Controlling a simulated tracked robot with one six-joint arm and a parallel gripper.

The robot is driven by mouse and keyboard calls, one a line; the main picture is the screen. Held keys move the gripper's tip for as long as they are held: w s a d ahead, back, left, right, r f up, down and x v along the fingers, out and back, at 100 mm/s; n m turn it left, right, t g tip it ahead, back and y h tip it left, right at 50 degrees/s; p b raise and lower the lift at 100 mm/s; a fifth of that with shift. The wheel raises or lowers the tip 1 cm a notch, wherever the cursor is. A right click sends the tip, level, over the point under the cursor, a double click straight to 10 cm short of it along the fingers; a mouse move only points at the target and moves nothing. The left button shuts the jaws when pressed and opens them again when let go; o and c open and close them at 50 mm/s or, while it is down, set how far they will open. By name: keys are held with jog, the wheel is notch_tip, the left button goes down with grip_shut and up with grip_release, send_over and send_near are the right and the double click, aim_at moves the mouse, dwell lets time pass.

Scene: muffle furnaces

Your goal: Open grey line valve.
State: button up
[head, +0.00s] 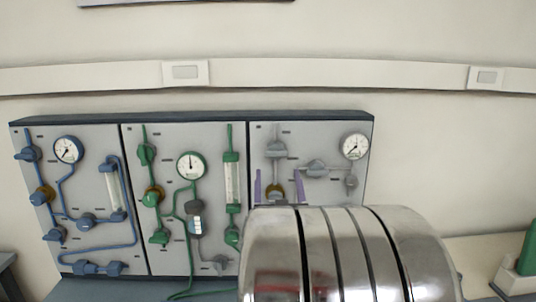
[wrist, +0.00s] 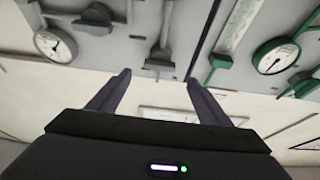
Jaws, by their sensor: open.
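The grey line section is the right part of the wall panel. Its upper grey valve (head: 276,150) has a wide grey handle, and a second grey valve (head: 317,168) sits on the horizontal pipe to its right. I cannot tell which one the task names. My gripper (head: 278,178) is open and empty, with its two purple fingers in front of the panel just below the upper valve. In the wrist view, seen upside down, the upper valve (wrist: 158,59) lies between and just beyond the fingertips (wrist: 158,78). The other grey valve (wrist: 94,18) is farther left there.
A grey line gauge (head: 354,147) is at the panel's upper right. A brass-coloured grey-line fitting (head: 275,191) shows between the fingers. Green (head: 190,165) and blue (head: 68,150) gauges are to the left. My metallic arm hides the panel's lower right.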

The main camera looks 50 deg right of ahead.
aim_at(276, 155)
jog(key=x, duration=1)
jog(key=shift+w+d, duration=0.1)
jog(key=shift+w, duration=0.05)
jog(key=shift+c, duration=0.6)
jog(key=c, duration=0.9)
